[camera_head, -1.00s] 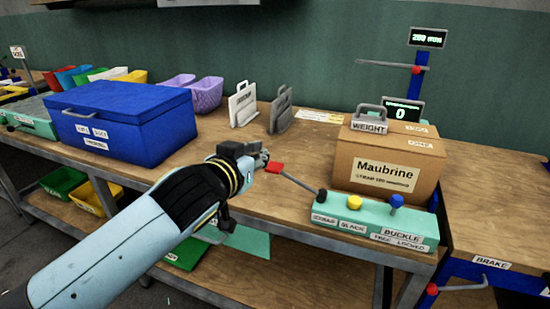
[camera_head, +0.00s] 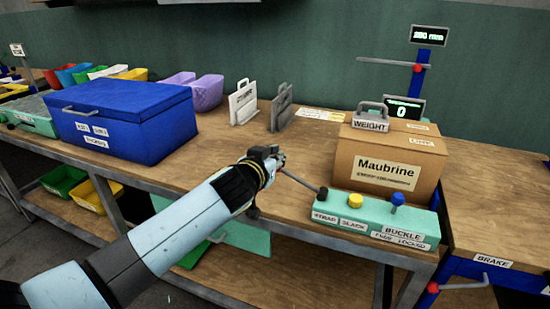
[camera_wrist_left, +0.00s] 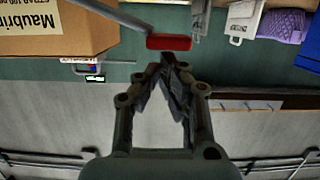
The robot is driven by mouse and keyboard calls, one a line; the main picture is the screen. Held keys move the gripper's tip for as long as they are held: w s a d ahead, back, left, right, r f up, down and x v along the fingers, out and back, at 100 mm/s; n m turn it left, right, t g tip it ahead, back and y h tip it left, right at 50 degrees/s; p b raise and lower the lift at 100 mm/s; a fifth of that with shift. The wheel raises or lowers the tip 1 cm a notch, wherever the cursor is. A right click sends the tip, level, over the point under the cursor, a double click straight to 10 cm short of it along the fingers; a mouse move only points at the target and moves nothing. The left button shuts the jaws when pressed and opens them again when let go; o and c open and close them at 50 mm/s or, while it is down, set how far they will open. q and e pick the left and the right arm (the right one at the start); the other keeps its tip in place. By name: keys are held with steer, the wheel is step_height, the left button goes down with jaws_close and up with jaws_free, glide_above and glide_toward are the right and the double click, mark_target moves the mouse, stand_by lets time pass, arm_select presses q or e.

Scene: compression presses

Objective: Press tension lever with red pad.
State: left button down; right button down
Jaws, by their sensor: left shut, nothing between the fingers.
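The tension lever is a thin grey rod (camera_head: 302,182) rising leftward from a dark pivot on the green strap unit (camera_head: 362,221). Its red pad (camera_wrist_left: 168,43) shows in the left wrist view just beyond my fingertips; in the head view my gripper hides it. My left gripper (camera_head: 277,156) is shut and empty at the lever's raised free end, and its fingertips (camera_wrist_left: 169,62) show in the left wrist view. I cannot tell whether they touch the pad. The strap unit has a yellow knob (camera_head: 355,201) and a blue knob (camera_head: 397,199). My right gripper is out of view.
A cardboard box (camera_head: 386,163) with a grey weight (camera_head: 371,118) on it stands behind the strap unit. A blue lidded box (camera_head: 125,124) sits left on the workbench. The bench middle is clear.

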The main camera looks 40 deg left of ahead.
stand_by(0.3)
arm_select(q)
steer(key=shift+s+a+f+n+b, duration=0.15)
steer(key=shift+a+f+n+b, duration=0.35)
steer(key=shift+b, duration=0.3)
steer(key=f+n+b, duration=0.1)
steer(key=a+f+h+b, duration=0.1)
steer(key=f+b, duration=0.1)
steer(key=f+n+b, duration=0.1)
steer(key=b, duration=0.1)
steer(key=shift+s+a+f+n, duration=0.25)
steer(key=shift+f+n, duration=0.05)
steer(key=shift+a+f+b, duration=0.15)
steer(key=shift+f+b, duration=0.5)
steer(key=shift+b, duration=0.25)
steer(key=s+r+p, duration=0.2)
steer(key=s+r, duration=0.4)
steer(key=s, duration=0.4)
steer(key=shift+a, duration=0.2)
